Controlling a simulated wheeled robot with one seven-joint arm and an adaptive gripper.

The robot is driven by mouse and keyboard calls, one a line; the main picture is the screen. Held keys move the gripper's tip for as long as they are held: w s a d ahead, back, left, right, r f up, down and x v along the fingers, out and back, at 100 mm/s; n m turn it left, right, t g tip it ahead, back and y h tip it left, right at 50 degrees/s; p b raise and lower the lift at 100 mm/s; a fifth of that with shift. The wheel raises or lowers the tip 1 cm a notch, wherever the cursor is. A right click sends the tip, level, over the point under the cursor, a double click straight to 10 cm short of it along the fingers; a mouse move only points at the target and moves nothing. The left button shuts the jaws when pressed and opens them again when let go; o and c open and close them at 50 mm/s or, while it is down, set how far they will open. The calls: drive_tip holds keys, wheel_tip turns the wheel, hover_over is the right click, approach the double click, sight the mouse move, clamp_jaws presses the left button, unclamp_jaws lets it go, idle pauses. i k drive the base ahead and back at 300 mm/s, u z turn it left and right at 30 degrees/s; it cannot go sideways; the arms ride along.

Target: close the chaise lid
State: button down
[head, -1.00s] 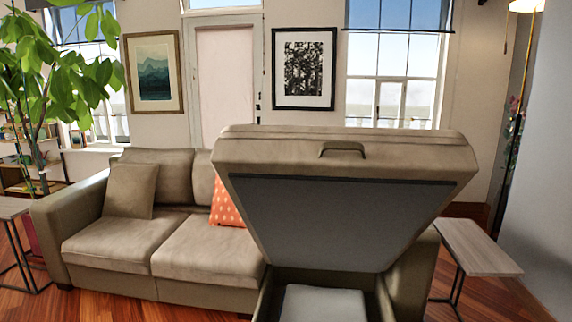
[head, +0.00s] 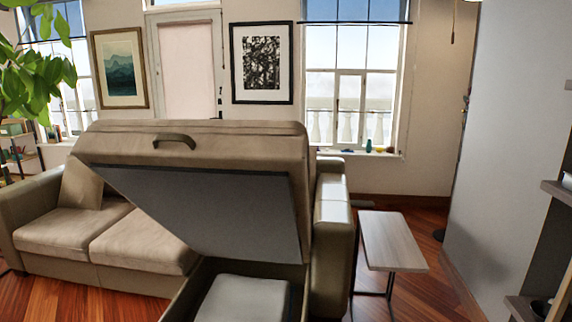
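The chaise lid (head: 215,210) is raised and tilted, its grey underside facing me. A brown handle (head: 174,141) sits on its upper front edge. Below it the chaise's storage box (head: 185,300) is open, with a light grey block-like thing (head: 243,299) inside. The chaise is the right end of a beige sofa (head: 60,235). My gripper is not in view.
A side table (head: 394,240) with a pale wooden top stands right of the sofa arm (head: 332,230). A wall (head: 510,150) and dark shelves (head: 550,250) close off the right side. Wooden floor (head: 430,300) shows between the table and that wall.

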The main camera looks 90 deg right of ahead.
sight(240, 195)
drive_tip(key=u, duration=0.05)
drive_tip(key=k, duration=0.15)
drive_tip(key=u, duration=1.3)
drive_tip(key=k, duration=2.15)
drive_tip(key=z, duration=1.05)
drive_tip(key=k, duration=0.2)
drive_tip(key=z, duration=0.45)
